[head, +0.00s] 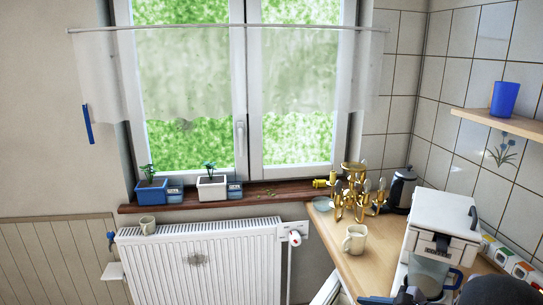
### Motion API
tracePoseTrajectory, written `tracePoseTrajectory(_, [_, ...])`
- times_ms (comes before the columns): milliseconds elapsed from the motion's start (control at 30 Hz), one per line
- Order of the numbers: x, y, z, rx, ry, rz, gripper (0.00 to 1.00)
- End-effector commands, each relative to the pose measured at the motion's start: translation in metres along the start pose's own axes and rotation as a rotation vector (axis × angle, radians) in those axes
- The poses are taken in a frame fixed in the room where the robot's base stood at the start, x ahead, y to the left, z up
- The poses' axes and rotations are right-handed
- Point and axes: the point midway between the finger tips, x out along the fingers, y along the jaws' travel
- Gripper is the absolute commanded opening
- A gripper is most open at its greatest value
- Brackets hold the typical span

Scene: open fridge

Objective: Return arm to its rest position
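I cannot make out my gripper or its fingertips in the head view. A dark rounded shape fills the bottom right corner and may be part of my arm; I cannot be sure. What my arm holds, if anything, does not show.
A wooden counter (369,269) at the right bears a cream mug (354,241), a gold candelabra (357,194), a kettle (402,188) and a white coffee machine (446,214). A radiator (198,262) stands below the window sill. A blue cup (504,98) sits on a wall shelf.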

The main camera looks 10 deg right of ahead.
Motion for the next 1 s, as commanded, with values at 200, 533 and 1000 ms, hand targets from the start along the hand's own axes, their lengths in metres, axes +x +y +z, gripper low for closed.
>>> tracePoseTrajectory(200, [-0.006,0.125,0.079,-0.584,0.076,0.463,0.29])
tracePoseTrajectory(533, [-0.077,0.22,0.104,-1.545,0.083,0.993,0.29])
tracePoseTrajectory(1000, [-0.105,0.225,0.104,-2.031,0.047,1.18,0.29])
